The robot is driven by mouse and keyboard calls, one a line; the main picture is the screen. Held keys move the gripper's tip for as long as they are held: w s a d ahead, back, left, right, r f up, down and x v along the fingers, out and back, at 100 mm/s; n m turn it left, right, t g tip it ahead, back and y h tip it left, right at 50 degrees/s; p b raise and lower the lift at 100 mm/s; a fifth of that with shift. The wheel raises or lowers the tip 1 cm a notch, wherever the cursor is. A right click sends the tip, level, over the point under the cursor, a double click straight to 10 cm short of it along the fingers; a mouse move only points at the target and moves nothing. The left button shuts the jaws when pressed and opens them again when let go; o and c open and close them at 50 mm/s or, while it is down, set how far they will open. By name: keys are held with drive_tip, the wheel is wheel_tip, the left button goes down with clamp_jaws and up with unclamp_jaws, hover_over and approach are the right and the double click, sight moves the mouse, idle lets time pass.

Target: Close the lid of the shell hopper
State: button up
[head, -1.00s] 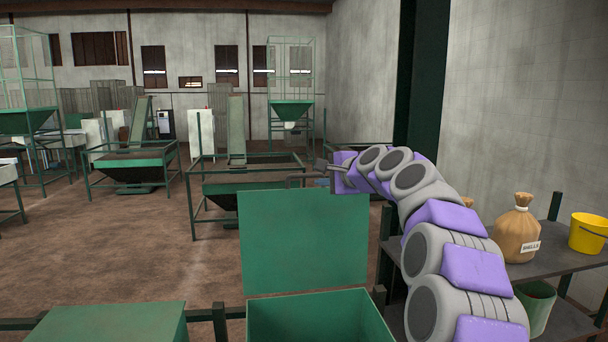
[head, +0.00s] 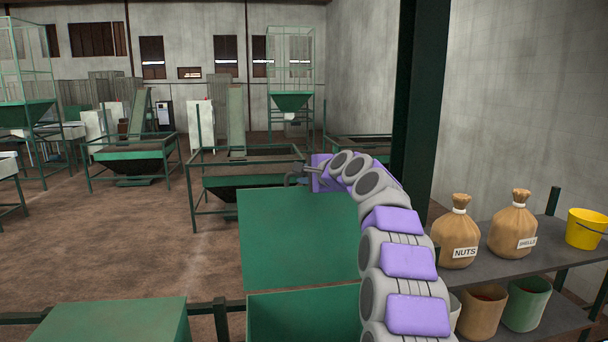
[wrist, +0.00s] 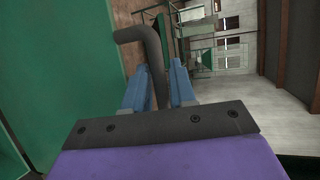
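The shell hopper (head: 258,303) is the open green box at the bottom centre of the head view. Its flat green lid (head: 280,235) stands raised at the far edge. A large green surface, apparently the lid, also fills the left of the wrist view (wrist: 50,70). My gripper (head: 292,178) is just above the lid's top edge. In the wrist view my gripper (wrist: 158,75) has its two blue fingers a little apart, with a dark bent bar (wrist: 150,50) between them. I cannot tell whether they grip the bar or whether it joins the lid.
A dark green post (head: 420,100) stands right of my arm. A shelf (head: 500,268) at the right holds a NUTS sack (head: 460,235), a SHELLS sack (head: 513,228) and a yellow bucket (head: 587,228). A green box (head: 110,322) is at lower left. Open floor lies beyond.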

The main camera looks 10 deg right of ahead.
drive_tip(key=shift+d, duration=0.2)
drive_tip(key=shift+c, duration=0.2)
clamp_jaws()
drive_tip(key=shift+s+f, duration=0.15)
